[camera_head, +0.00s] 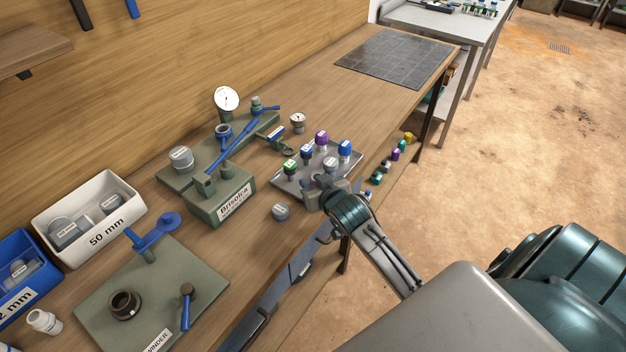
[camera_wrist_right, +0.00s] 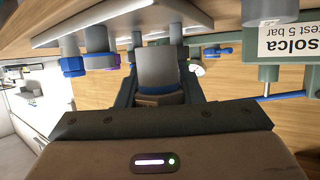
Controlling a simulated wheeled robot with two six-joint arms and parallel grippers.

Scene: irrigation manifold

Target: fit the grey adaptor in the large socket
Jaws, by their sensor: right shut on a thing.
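My right gripper (camera_head: 326,186) is at the near edge of a grey tray (camera_head: 290,183). It is shut on a grey adaptor (camera_head: 331,164) with a pale label on top. In the right wrist view the grey adaptor (camera_wrist_right: 157,68) sits between the two fingers, close to the tray (camera_wrist_right: 130,22); I cannot tell whether it still touches it. The green manifold block marked "Brisolca" (camera_head: 222,195) stands left of the tray. My left gripper is not in view.
Several coloured-cap adaptors (camera_head: 321,137) stand on the tray. A small grey piece (camera_head: 281,212) lies on the bench before the manifold. A blue-handled lever (camera_head: 232,142) and a gauge (camera_head: 227,98) rise at the manifold. A white "50 mm" bin (camera_head: 105,233) stands left.

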